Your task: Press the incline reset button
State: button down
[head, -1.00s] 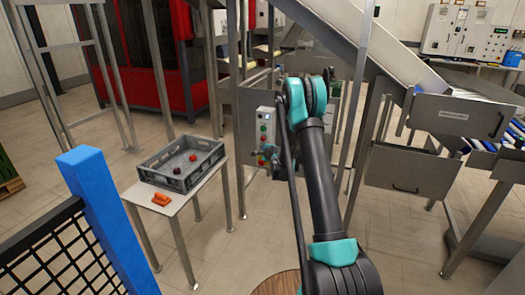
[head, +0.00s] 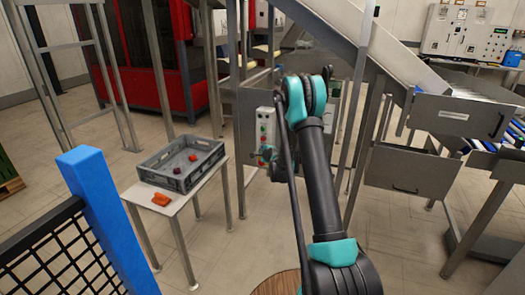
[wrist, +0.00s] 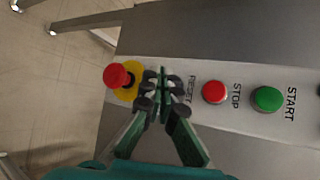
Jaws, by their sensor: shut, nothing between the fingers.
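The button panel (head: 264,122) is a light vertical strip on a grey cabinet, partly covered by my arm in the head view. In the wrist view the panel (wrist: 225,112) carries a green START button (wrist: 267,98), a red STOP button (wrist: 214,92) and a RESET label (wrist: 190,89). My gripper (wrist: 162,76) is shut and empty. Its fingertips are over the panel beside the RESET label and hide the button there. I cannot tell whether they touch it. In the head view my gripper (head: 267,155) is at the panel's lower part.
A red mushroom button (wrist: 117,76) on a yellow disc sits close left of my fingertips. A grey crate (head: 165,180) with small items stands on a small table (head: 183,200), with an orange item (head: 150,199) beside it. A sloping chute (head: 350,45) passes above the cabinet.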

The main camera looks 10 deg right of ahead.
dwell(0.3)
jog(key=shift+s+a, duration=0.4)
jog(key=shift+s, duration=0.35)
jog(key=shift+s+a, duration=0.35)
jog(key=shift+s, duration=0.4)
jog(key=shift+s+a, duration=0.4)
jog(key=shift+s, duration=0.35)
jog(key=s+d+r+n+g, duration=0.1)
jog(key=s+d+r+n, duration=0.15)
jog(key=s, duration=0.45)
jog(key=s+d+r+n+g+h, duration=0.15)
jog(key=s+r+n, duration=0.25)
jog(key=s, duration=0.4)
jog(key=s+d+r+n+g, duration=0.1)
jog(key=s+r+n+g, duration=0.15)
jog(key=s, duration=0.45)
jog(key=s+d+n+g, duration=0.1)
jog(key=s+n, duration=0.2)
jog(key=s, duration=0.6)
jog(key=s+d+f+n+g+h, duration=0.1)
jog(key=s+d+n, duration=0.1)
jog(key=s, duration=0.8)
jog(key=s+d+f+n+g, duration=0.1)
jog(key=s+n, duration=0.4)
jog(key=s, duration=0.5)
jog(key=shift+s+d+f+g, duration=0.15)
jog(key=shift+s+d+g, duration=0.15)
jog(key=shift+d, duration=0.2)
